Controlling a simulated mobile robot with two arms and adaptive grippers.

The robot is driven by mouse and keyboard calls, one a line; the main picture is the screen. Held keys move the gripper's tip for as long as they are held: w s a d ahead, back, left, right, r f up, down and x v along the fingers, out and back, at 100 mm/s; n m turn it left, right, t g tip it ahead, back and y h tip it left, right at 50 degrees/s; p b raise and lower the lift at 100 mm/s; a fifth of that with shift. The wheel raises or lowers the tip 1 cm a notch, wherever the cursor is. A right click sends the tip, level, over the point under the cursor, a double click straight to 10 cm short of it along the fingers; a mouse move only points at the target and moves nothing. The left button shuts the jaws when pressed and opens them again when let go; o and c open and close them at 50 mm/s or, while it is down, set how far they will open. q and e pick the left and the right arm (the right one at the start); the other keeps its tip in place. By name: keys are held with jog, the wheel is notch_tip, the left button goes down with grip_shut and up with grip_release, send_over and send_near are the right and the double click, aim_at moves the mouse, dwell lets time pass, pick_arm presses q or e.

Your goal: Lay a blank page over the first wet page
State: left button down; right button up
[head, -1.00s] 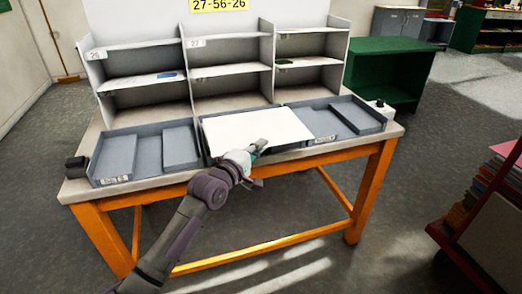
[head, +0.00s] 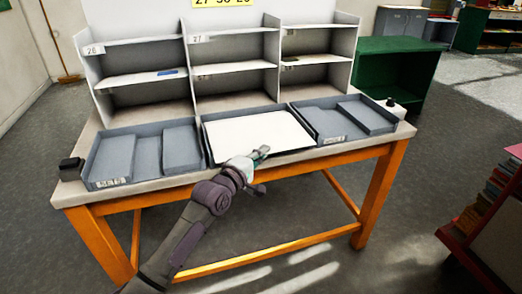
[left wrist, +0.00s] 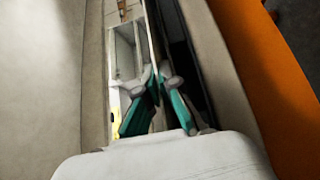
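A white blank page (head: 250,132) shows over the middle grey tray (head: 208,149), inside its rim as seen from above. I cannot tell whether it rests on the bottom, and any page beneath is hidden. My left gripper (head: 262,152) is at the page's near edge, by the tray's front wall. In the left wrist view, the teal fingertips (left wrist: 160,84) are close together on a thin strip that looks like the page seen edge-on. My right gripper is in neither view.
Grey trays stand left (head: 108,160) and right (head: 312,118) of the middle one. A shelf rack (head: 190,68) rises behind them. Small dark blocks sit at the tabletop's left (head: 70,169) and right (head: 391,102) ends. A red cart (head: 470,232) stands on the floor at right.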

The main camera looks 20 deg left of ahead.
pick_arm(q)
jog(key=c, duration=1.2)
grip_release()
jog(key=shift+c, duration=0.2)
jog(key=shift+s, duration=0.15)
jog(key=v, duration=1.2)
